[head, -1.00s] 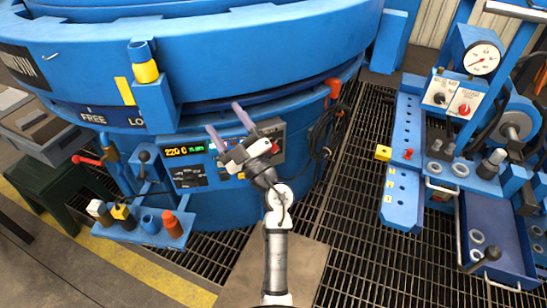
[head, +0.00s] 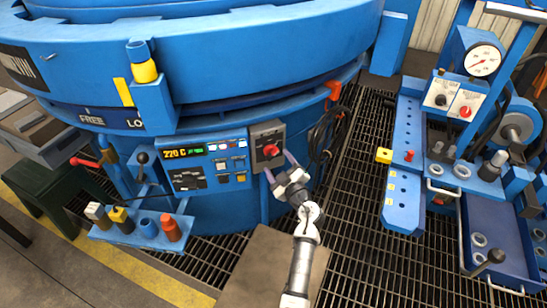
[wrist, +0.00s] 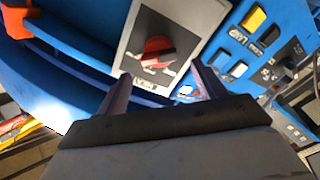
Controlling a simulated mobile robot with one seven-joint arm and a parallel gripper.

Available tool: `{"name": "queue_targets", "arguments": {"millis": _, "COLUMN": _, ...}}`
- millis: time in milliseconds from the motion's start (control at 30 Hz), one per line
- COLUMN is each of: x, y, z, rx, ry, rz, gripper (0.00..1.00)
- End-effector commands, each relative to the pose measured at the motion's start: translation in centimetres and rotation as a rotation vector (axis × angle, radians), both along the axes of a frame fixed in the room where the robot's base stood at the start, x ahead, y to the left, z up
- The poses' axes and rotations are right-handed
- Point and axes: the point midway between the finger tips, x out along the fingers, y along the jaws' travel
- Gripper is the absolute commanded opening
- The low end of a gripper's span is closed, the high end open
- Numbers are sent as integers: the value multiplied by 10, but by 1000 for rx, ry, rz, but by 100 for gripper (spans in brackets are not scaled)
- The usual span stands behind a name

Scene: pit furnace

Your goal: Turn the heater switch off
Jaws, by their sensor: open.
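A red rotary knob (head: 271,149) sits on a grey switch box (head: 258,152) at the right end of the furnace's control panel. It looks like the heater switch, but I cannot read its label. In the wrist view, the red knob (wrist: 158,47) shows on the light face plate (wrist: 185,20), ahead of and between my fingers. My gripper (head: 279,166) is open and empty, with its fingers just below and right of the knob in the head view. In the wrist view, my gripper (wrist: 162,74) points at the box. I cannot tell whether a finger touches it.
The control panel (head: 207,163) with a 220 C display (head: 183,153) and several small switches is left of the box. Black cables (head: 325,135) hang at its right. A blue ledge (head: 140,232) carries several coloured pieces. A gauge stand (head: 455,95) is right.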

Motion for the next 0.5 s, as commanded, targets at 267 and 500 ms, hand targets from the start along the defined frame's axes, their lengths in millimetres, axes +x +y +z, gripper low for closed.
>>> {"name": "queue_targets", "arguments": {"millis": 267, "x": 34, "y": 16, "z": 0, "rx": 0, "ry": -1, "rz": 1, "gripper": 69}}
{"name": "queue_targets", "arguments": {"millis": 500, "x": 39, "y": 18, "z": 0, "rx": 0, "ry": -1, "rz": -1, "gripper": 69}}
